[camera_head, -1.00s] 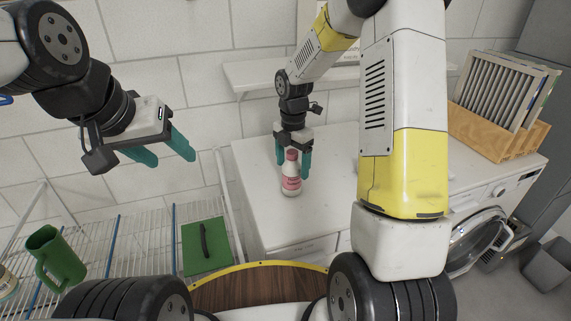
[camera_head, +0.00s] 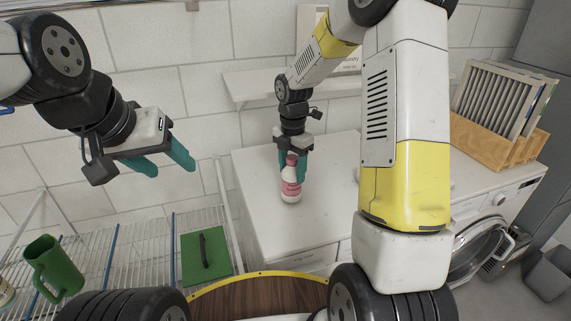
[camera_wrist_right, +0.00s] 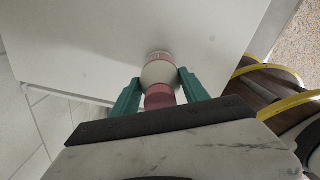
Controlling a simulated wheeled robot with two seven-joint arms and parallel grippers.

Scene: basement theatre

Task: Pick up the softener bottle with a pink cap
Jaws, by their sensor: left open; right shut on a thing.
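The softener bottle (camera_head: 290,187) is pale with a pink label and a pink cap. It is upright at the front part of the white counter; I cannot tell whether its base touches the top. My right gripper (camera_head: 295,160) points down and is shut on the bottle's upper part, its teal fingers on either side. In the right wrist view the bottle (camera_wrist_right: 158,75) shows between the fingers (camera_wrist_right: 157,85), with the pink cap nearest the palm. My left gripper (camera_head: 172,161) is open and empty, in the air at the left, away from the bottle.
The white counter (camera_head: 262,205) is clear around the bottle. A wooden rack with grey panels (camera_head: 505,100) stands at its right. A wall shelf (camera_head: 258,87) is behind.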

